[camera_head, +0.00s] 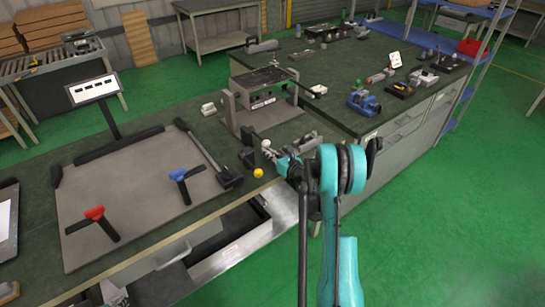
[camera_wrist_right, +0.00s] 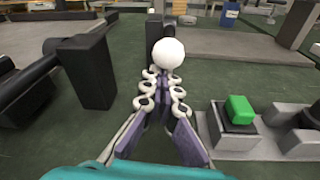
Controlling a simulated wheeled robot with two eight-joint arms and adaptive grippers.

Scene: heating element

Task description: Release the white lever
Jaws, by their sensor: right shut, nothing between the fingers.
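The white lever's round knob (camera_wrist_right: 169,53) is just ahead of my right gripper (camera_wrist_right: 164,92) in the right wrist view. A dark upright post stands behind the knob. In the head view the white knob (camera_head: 266,143) is small, at the tip of my right gripper (camera_head: 274,154), near the bench's front edge. The right gripper's fingers are shut together with nothing between them. The knob looks just beyond the fingertips; I cannot tell whether they touch. The lever's lower part is hidden. My left gripper is not in view.
A yellow ball knob (camera_head: 258,173) is just below my gripper. A green button (camera_wrist_right: 239,108) on a grey block lies to the right. A black block (camera_wrist_right: 88,70) is on the left. A grey frame (camera_head: 264,92) stands behind. A blue vise (camera_head: 365,102) stands on the right bench.

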